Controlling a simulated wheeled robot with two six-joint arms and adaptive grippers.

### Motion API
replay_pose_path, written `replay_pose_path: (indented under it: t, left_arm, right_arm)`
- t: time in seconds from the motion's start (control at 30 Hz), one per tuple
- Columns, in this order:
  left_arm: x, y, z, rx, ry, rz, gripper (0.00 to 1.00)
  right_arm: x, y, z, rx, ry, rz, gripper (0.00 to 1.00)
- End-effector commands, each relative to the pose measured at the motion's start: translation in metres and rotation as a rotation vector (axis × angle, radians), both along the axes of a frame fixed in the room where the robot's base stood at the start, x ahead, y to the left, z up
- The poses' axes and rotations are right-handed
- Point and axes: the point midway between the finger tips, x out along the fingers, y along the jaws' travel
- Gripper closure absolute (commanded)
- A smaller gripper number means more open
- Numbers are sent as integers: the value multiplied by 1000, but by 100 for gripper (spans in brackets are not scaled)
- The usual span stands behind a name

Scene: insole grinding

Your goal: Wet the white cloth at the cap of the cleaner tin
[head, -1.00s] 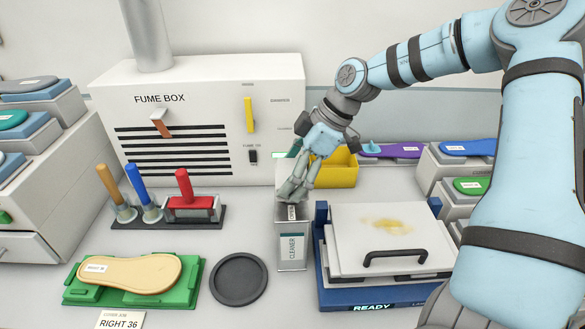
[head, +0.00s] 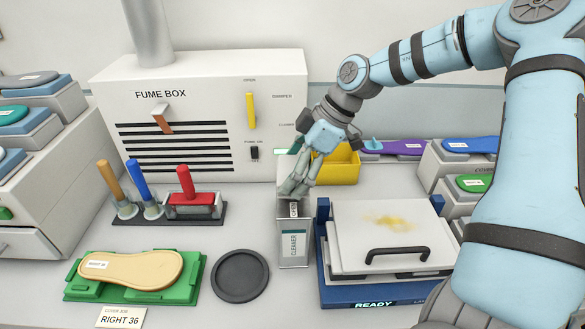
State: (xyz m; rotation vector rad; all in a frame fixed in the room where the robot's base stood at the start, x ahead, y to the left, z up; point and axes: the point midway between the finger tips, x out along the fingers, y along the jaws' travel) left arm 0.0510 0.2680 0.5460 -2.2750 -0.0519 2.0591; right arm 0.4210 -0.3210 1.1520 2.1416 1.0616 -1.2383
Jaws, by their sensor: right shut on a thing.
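The cleaner tin (head: 294,250) is a pale upright box with a "CLEANER" label, standing on the bench in the middle of the head view. My right gripper (head: 290,192) points down at the top of the tin. Its fingers are shut on the white cloth, which is mostly hidden; only a small pale labelled piece (head: 294,210) shows just below the fingertips. The tin's cap is hidden behind the fingers, so I cannot tell whether the cloth touches it. My left gripper is not in view.
A round black pad (head: 240,276) lies left of the tin. A blue press (head: 372,294) with a white, yellow-stained lid stands close on the right. A yellow bin (head: 342,166) is behind. A green fixture (head: 190,288) holding an insole (head: 135,269) is at front left.

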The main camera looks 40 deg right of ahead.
Motion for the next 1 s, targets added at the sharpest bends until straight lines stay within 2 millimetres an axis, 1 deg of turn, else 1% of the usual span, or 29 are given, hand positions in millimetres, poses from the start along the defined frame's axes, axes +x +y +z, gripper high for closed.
replay_pose_path:
  t: [0.53,1.0]
  left_arm:
    - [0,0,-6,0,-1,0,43]
    - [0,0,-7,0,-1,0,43]
  right_arm:
    - [0,0,-7,0,0,0,40]
    - [0,0,-8,0,0,0,40]
